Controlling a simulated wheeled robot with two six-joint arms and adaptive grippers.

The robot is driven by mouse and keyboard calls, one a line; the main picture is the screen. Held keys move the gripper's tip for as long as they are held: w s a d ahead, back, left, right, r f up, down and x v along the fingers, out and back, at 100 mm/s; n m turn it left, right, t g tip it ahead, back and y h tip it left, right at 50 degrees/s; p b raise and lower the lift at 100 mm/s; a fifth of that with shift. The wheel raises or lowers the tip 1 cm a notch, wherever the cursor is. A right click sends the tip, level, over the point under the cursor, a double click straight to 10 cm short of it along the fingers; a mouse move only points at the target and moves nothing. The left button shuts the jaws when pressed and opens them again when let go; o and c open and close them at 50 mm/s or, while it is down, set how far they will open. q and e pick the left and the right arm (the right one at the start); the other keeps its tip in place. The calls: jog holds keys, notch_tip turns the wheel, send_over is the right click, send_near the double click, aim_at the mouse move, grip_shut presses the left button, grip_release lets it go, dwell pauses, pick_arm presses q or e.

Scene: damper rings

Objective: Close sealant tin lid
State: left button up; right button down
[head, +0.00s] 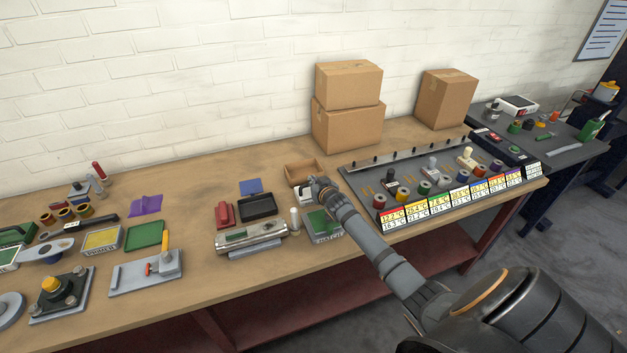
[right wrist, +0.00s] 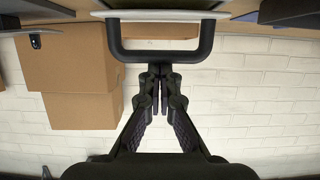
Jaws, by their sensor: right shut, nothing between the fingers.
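I cannot tell for certain which thing is the sealant tin. A labelled green tin (head: 319,221) stands on the bench, partly hidden behind my right arm. Another labelled tin with a yellow top (head: 101,240) stands at the left, with a flat green piece (head: 147,235) beside it. My right gripper (head: 314,183) is above the bench, left of the grey rack board, shut and empty. In the right wrist view its fingertips (right wrist: 161,75) are together, just short of a black U-shaped handle (right wrist: 205,40) on a pale plate (right wrist: 160,15). My left gripper is out of view.
Cardboard boxes (head: 346,127) stand against the wall. An open brown tray (head: 300,171) lies just behind my right gripper. A grey board (head: 365,178) with coloured rings and temperature cards is to the right. A metal fixture (head: 251,237) lies to the left. Bare bench lies along the wall.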

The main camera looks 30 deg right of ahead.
jog(key=shift+f, duration=0.1)
jog(key=shift+s+f, duration=0.25)
jog(key=shift+f, duration=0.2)
jog(key=shift+s, duration=0.15)
jog(key=r+p, duration=0.1)
jog(key=w+r+p, duration=0.1)
jog(key=r, duration=0.1)
jog(key=w+r+p, duration=0.1)
jog(key=shift+d+r, duration=0.2)
jog(key=shift+r, duration=0.15)
jog(key=s, duration=0.2)
jog(key=s+f+b, duration=0.1)
jog(key=shift+a, duration=0.3)
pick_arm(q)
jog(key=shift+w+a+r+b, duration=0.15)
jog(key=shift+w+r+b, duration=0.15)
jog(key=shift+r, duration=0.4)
pick_arm(e)
jog(key=v, duration=0.6)
jog(key=shift+s+a+r, duration=0.15)
jog(key=shift+s+r, duration=0.05)
jog(key=shift+s, duration=0.1)
